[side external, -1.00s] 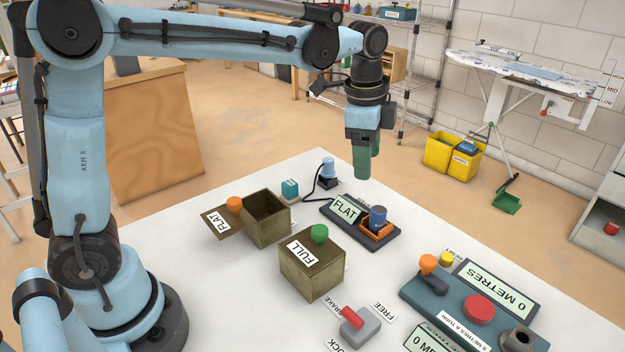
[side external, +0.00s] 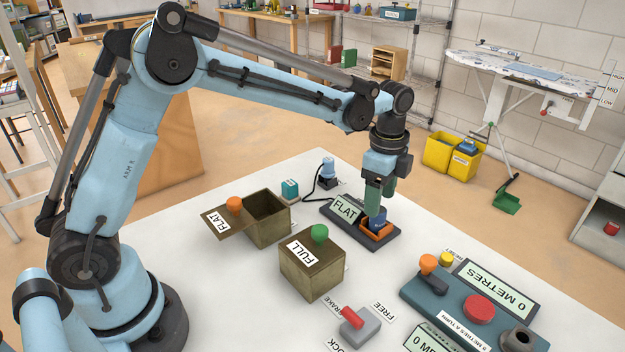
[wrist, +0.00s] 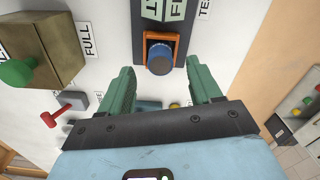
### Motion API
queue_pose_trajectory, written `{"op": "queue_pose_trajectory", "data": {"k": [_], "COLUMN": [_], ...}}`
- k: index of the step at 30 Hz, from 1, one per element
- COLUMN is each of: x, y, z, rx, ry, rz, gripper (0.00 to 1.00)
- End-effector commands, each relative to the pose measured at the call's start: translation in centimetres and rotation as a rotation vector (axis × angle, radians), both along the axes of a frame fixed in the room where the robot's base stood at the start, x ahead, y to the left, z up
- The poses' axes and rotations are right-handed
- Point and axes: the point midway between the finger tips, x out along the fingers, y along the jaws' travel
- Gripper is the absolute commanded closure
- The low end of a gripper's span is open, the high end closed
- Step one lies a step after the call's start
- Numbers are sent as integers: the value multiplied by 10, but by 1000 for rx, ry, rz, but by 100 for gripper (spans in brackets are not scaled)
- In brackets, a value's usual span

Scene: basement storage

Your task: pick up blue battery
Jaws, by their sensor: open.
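The blue battery (side external: 378,225) stands in the orange cradle (side external: 369,229) of a dark tester whose display (side external: 345,208) reads FLAT. In the wrist view the battery (wrist: 159,58) shows from above, in its orange cradle (wrist: 176,39). My gripper (side external: 379,208) is just above the battery in the side view, and its fingers hide part of it. In the wrist view my gripper's green fingers (wrist: 160,80) are apart, one on each side of the battery's line, with nothing between them.
An open box (side external: 268,232) marked FLAT, its lid slid aside, and a closed box (side external: 312,275) marked FULL stand left of the tester. A brake lever (side external: 358,325) and a teal metre console (side external: 470,300) are toward the front. Bare white table lies between them.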

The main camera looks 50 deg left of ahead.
Motion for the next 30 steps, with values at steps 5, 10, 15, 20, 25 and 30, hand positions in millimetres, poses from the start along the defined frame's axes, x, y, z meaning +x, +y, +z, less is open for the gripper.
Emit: {"op": "queue_pose_trajectory", "data": {"k": [5, 10, 15, 20, 25, 30], "x": [1, 1, 0, 0, 0, 0], "y": [-1, -2, -2, -2, -2, -2], "z": [-24, -45, -50, -50, -50, -50], "rx": [0, 0, 0, 0, 0, 0], "ry": [0, 0, -1, 0, 0, 0], "rz": [0, 0, 0, 1, 1, 1], "gripper": [36, 36, 36, 38, 64, 90]}}
